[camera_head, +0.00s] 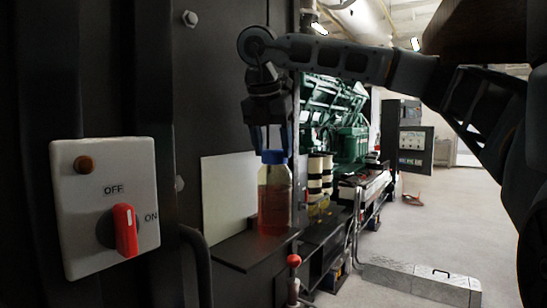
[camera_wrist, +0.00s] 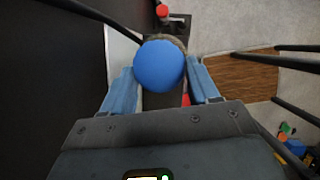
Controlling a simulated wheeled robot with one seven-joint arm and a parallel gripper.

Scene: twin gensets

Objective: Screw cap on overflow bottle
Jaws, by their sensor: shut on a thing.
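The overflow bottle (camera_head: 275,200) is clear with red liquid in its lower part. It stands upright on a dark shelf (camera_head: 240,248). A blue cap (camera_head: 274,157) is at the bottle's mouth; I cannot tell how tightly it sits. My gripper (camera_head: 274,148) points straight down over the bottle, its fingers at the cap. In the wrist view the round blue cap (camera_wrist: 160,65) lies between the two blue fingertips of my gripper (camera_wrist: 164,85), which is shut on it. The cap hides most of the bottle there.
A pale panel (camera_head: 228,190) stands behind the bottle against a dark cabinet wall. A switch box (camera_head: 108,205) with a red OFF/ON knob is at the left. A red-knobbed lever (camera_head: 294,261) is below the shelf. Open floor (camera_head: 430,230) lies at the right.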

